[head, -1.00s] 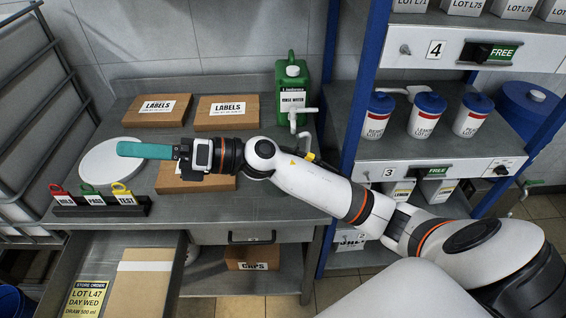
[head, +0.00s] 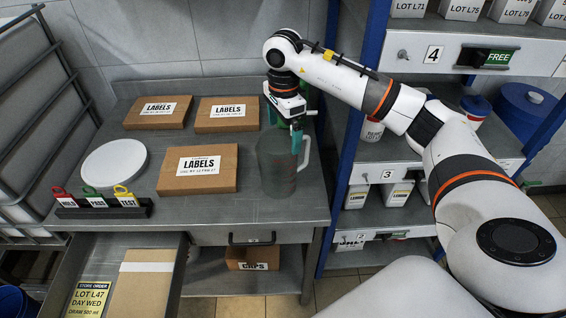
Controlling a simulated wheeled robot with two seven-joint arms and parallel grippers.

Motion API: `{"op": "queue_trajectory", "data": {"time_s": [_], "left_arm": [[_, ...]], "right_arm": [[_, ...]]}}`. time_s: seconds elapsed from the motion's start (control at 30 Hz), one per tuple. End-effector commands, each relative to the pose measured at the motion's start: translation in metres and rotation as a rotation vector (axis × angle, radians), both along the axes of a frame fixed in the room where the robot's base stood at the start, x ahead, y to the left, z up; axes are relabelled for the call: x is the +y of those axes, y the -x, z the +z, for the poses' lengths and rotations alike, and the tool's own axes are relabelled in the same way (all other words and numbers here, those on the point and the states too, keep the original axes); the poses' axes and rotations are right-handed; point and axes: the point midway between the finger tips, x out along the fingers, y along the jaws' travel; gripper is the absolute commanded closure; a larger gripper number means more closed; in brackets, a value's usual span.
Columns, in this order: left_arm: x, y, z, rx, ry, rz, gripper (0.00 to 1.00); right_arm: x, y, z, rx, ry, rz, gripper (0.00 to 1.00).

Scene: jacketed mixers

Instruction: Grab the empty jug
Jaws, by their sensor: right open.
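The jug (head: 276,168) is a translucent grey vessel standing upright near the right end of the steel bench, with its handle on its right side. No contents can be made out in it. My right gripper (head: 297,138) points down from above, its teal fingers at the jug's upper right, by the rim and handle. The jaws are open. I cannot tell whether a finger touches the jug or which side of the handle each finger is on. My left gripper is not in view.
Label boxes (head: 198,170), a white round disc (head: 114,162) and a tag rack (head: 100,208) are left of the jug. A green container behind is mostly covered by my arm. A blue-posted shelf (head: 352,125) stands close on the right. Bench front is clear.

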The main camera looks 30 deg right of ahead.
Motion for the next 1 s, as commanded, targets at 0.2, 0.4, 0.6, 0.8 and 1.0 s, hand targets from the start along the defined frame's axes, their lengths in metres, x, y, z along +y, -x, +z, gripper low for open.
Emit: {"op": "queue_trajectory", "data": {"time_s": [0.2,0.4,0.6,0.8,1.0], "left_arm": [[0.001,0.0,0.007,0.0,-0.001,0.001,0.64],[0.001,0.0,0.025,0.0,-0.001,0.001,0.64],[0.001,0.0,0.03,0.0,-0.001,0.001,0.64],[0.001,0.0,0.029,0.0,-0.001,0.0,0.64],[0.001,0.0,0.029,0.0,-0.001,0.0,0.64]], "right_arm": [[0.0,0.0,-0.019,0.001,-0.002,0.0,0.0],[0.003,0.002,-0.042,0.005,-0.003,-0.001,0.0],[0.003,0.001,-0.068,0.0,-0.003,0.0,0.0],[0.003,0.001,-0.072,-0.002,-0.004,0.001,0.0],[0.003,0.001,-0.071,-0.002,-0.003,0.0,0.23]]}}
